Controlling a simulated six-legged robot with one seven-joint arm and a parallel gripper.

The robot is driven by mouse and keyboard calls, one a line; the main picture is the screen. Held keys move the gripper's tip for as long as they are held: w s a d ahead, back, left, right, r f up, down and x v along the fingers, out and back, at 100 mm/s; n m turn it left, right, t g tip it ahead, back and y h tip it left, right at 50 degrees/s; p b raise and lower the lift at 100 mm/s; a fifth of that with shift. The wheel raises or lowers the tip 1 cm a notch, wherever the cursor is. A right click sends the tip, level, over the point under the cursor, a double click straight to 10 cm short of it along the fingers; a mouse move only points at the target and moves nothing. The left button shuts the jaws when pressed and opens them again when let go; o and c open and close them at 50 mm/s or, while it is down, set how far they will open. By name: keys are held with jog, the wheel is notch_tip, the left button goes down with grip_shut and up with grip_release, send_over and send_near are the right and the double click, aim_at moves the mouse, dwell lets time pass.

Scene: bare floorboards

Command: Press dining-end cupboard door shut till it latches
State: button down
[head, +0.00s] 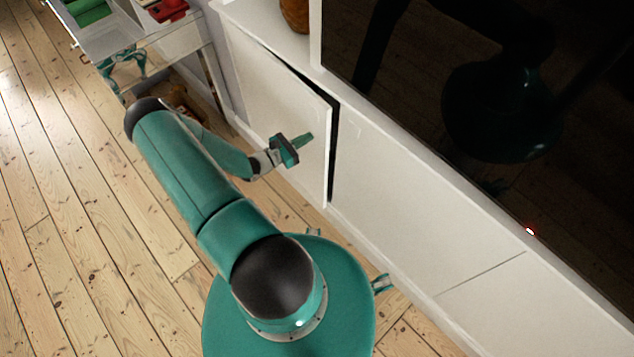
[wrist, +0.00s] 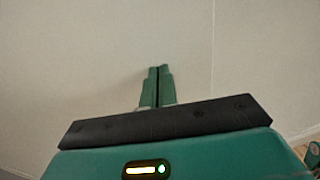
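The white cupboard door (head: 285,105) is in the middle of the head view, in a low white cabinet. It stands slightly ajar, with a dark gap along its right and upper edges. My gripper (head: 309,137) is in front of this door, near its right edge. In the wrist view my gripper's green fingers (wrist: 157,72) are together, with only a thin dark line between them and nothing held. They point at a plain white surface (wrist: 90,60). I cannot tell whether the fingertips touch it. The door's latch is not visible.
More white cabinet front (head: 420,210) runs to the lower right, under a large dark glossy screen (head: 480,90). A brown vase (head: 296,14) stands on the cabinet top. A table (head: 150,45) with green and red things is at upper left. The floorboards (head: 60,200) at left are clear.

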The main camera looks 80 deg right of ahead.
aim_at(316, 133)
jog(key=shift+x, duration=2.3)
jog(key=shift+a, duration=0.15)
jog(key=v, duration=1.3)
jog(key=shift+w, duration=0.15)
dwell(0.6)
